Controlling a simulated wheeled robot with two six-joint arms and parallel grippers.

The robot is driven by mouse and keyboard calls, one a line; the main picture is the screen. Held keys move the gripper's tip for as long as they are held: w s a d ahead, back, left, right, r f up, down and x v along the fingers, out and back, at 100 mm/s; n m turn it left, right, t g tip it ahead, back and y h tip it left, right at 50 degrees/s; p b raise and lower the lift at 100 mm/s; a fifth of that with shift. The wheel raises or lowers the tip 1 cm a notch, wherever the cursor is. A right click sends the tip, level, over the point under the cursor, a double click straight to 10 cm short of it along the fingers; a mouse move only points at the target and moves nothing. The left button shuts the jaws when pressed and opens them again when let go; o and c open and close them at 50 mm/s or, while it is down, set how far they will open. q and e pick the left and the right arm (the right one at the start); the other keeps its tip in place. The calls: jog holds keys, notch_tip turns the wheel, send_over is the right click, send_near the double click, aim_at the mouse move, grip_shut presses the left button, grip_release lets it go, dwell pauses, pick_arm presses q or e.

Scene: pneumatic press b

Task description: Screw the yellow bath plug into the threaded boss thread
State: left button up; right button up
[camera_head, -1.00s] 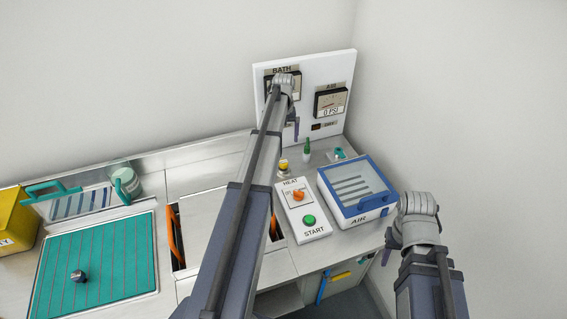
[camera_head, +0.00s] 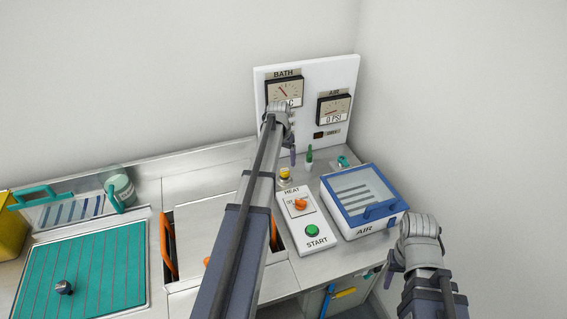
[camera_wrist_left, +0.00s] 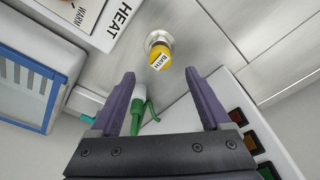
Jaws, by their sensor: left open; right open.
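The yellow bath plug (camera_head: 285,172) stands on the bench beside the heat panel. In the left wrist view the plug (camera_wrist_left: 161,60), labelled BATH, appears at a round metal boss (camera_wrist_left: 157,39). I cannot tell how far it sits in the thread. My left gripper (camera_wrist_left: 160,78) is open and empty, with the plug just past its fingertips and roughly centred between them. In the head view one purple finger of the left gripper (camera_head: 292,157) shows above the plug, apart from it. My right gripper (camera_head: 389,274) is open and empty, at the bench's right end.
A green-topped fitting (camera_wrist_left: 138,112) stands close to the left finger. The heat panel (camera_head: 318,243) with orange knob and green button, the blue-framed AIR box (camera_head: 346,222) and the gauge board (camera_head: 346,72) surround the plug. A teal mat (camera_head: 100,240) lies at left.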

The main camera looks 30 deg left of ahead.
aim_at(285, 170)
pick_arm(q)
jog(key=f+b, duration=0.5)
jog(key=w+f+b, duration=0.1)
jog(key=f+b, duration=0.1)
jog(key=shift+w+a+f+b, duration=0.1)
jog(key=shift+f+b, duration=0.25)
jog(key=shift+b, duration=0.05)
grip_shut()
jog(key=m+h, duration=0.1)
jog(key=m, duration=0.4)
jog(key=shift+m, duration=0.4)
jog(key=m, duration=0.6)
jog(key=shift+g+h, duration=0.3)
jog(key=shift+g, duration=0.1)
jog(key=shift+c, duration=1.6)
grip_release()
